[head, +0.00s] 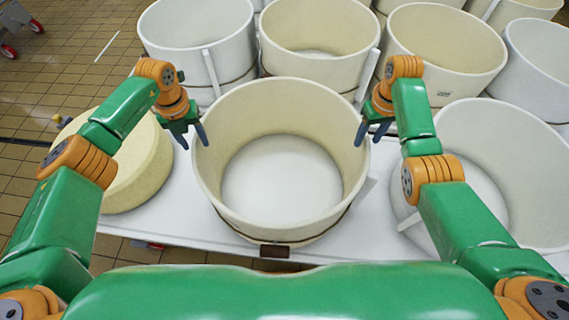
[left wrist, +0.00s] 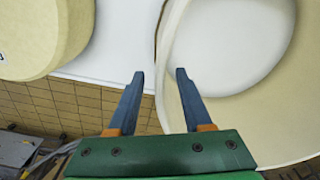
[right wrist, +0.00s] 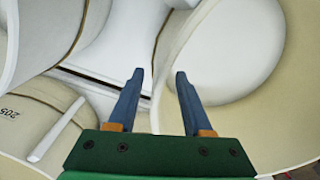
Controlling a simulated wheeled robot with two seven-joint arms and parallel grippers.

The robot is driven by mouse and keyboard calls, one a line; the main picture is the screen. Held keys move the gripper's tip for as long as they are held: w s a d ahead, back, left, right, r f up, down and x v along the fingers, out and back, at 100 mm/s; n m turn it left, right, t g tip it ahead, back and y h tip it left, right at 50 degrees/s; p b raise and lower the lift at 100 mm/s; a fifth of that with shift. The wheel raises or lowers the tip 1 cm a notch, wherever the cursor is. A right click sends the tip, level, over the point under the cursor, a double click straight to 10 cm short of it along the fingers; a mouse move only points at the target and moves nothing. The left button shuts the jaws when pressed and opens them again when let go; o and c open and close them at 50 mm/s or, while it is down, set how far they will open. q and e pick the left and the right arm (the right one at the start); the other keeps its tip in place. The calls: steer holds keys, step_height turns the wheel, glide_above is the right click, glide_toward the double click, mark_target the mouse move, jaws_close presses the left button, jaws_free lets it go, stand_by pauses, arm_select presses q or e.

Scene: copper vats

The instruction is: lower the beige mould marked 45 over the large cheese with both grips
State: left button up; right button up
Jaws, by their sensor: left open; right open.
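The beige mould (head: 282,235) is a wide open ring standing on the white table in the middle of the head view. Its front bears a dark plate (head: 274,251); I cannot read a number on it. The large cheese (head: 140,170), a pale yellow wheel, sits left of it, partly behind my left arm; its edge shows in the left wrist view (left wrist: 40,35). My left gripper (head: 192,137) is open at the mould's left rim, the rim running between its fingertips. My right gripper (head: 372,132) is open at the right rim, likewise astride it. I cannot tell whether the fingers touch the wall.
Several white and beige moulds stand close behind, such as a beige one (head: 318,84) and a white one (head: 190,84). A large white mould (head: 520,150) stands close on the right. Tiled floor (head: 90,45) shows at the left.

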mark_target(202, 154)
arm_select(q)
step_height(202, 154, down, 7)
steer(key=shift+f, duration=0.1)
arm_select(e)
step_height(202, 154, down, 7)
steer(key=shift+f, duration=0.1)
arm_select(q)
jaws_close()
arm_select(e)
jaws_close()
arm_select(q)
steer(key=shift+w, duration=0.1)
arm_select(e)
steer(key=shift+w, duration=0.1)
stand_by(0.9)
